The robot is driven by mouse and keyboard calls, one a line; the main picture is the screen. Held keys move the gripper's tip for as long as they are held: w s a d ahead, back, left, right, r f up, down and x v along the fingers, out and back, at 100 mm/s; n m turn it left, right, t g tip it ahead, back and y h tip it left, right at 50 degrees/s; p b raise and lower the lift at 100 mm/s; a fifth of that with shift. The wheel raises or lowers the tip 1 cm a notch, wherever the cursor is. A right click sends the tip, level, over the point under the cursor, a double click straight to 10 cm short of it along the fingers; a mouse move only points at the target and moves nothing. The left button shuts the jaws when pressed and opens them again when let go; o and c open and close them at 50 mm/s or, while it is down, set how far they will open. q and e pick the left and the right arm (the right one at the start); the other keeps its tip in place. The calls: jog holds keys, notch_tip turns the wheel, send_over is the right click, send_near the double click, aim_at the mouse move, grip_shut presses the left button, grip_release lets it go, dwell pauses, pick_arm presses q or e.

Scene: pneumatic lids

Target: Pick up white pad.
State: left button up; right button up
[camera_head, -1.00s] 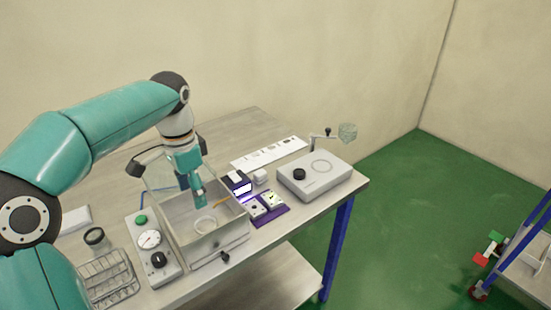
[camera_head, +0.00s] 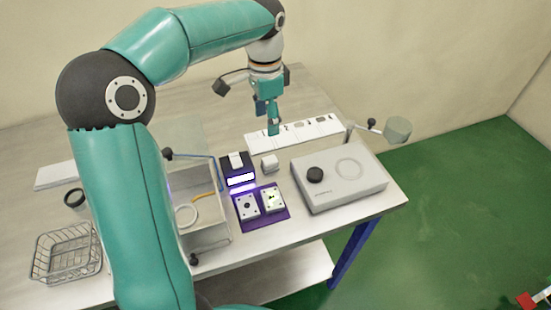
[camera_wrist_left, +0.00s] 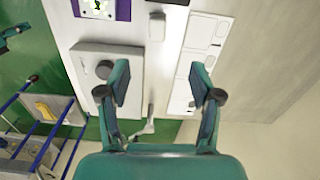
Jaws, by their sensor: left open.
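A small white block (camera_head: 269,163), which may be the white pad, stands on the table just right of the dark label device. It also shows in the wrist view (camera_wrist_left: 157,27), beyond the fingertips. My left gripper (camera_head: 272,126) points down over the long white board, behind the block in the head view. In the wrist view its two fingers (camera_wrist_left: 160,85) are spread with nothing between them. A flat white slab (camera_head: 55,175) lies at the far left of the table. My right gripper is not in view.
The long white board (camera_head: 310,132) with printed outlines lies at the back. A grey-white box with a black knob (camera_head: 334,180) stands at right. A purple tray (camera_head: 278,220) holds two white tiles. A clear-walled box (camera_head: 211,234) and wire basket (camera_head: 52,268) are at left.

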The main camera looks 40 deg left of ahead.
pick_arm(q)
send_near(270, 159)
jog(key=f, duration=0.5)
jog(key=shift+s+a+f, duration=0.15)
jog(key=shift+a+f, duration=0.05)
jog(key=shift+a, duration=0.05)
jog(key=shift+d+f+p, duration=0.15)
jog(key=shift+f+p, duration=0.15)
jog(key=shift+f, duration=1)
jog(key=shift+d+f+p, duration=0.1)
jog(key=shift+f+p, duration=0.15)
jog(key=shift+f, duration=1.05)
grip_shut()
jog(key=shift+r, duration=0.1)
notch_tip(270, 159, up, 20)
jog(key=c, duration=0.6)
grip_release()
jog(key=shift+c, duration=0.2)
jog(key=c, duration=0.5)
jog(key=shift+o, duration=0.2)
jog(key=shift+f, duration=0.2)
